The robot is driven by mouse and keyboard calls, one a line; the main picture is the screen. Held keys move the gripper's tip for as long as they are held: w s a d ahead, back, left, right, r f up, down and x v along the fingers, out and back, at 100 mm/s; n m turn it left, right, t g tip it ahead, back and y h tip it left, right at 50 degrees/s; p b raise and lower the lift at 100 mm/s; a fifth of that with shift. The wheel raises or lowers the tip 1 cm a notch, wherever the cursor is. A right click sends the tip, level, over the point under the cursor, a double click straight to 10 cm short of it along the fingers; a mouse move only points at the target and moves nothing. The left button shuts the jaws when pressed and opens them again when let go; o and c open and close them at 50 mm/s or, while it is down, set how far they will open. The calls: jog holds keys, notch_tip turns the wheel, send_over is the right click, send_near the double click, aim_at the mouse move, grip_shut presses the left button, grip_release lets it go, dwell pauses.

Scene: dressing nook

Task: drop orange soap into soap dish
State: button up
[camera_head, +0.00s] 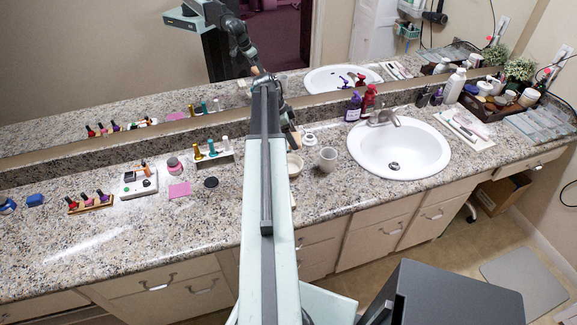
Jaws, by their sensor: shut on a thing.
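My gripper (291,126) is at the end of my raised arm, above the counter near the mirror, and points down. It is small in the picture and shut on a small orange-tan piece, the orange soap (296,138). A pale, shallow round dish (295,163), which looks like the soap dish, sits on the counter just below the gripper in the picture. My arm hides its left part. The soap appears above and slightly behind the dish; the exact height gap cannot be told.
A cup (328,159) stands right of the dish, and a small white round item (309,139) behind it. The sink (399,149), with purple and red bottles (362,103) behind it, lies right. Nail polish bottles (212,149) and a dark disc (211,182) lie left. The mirror (120,65) backs the counter.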

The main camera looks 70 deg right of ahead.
jog(key=shift+f+b, duration=0.3)
notch_tip(320, 180, down, 6)
jog(key=b, duration=0.5)
jog(key=shift+s+r, duration=0.1)
jog(key=shift+r, duration=0.1)
jog(key=o, duration=1.5)
jog(key=shift+r, duration=0.1)
jog(key=p+v, duration=0.6)
jog(key=v, duration=0.1)
jog(key=shift+a+r+p, duration=0.15)
jog(key=shift+r+p, duration=0.15)
jog(key=shift+p, duration=0.05)
jog(key=shift+w, duration=0.2)
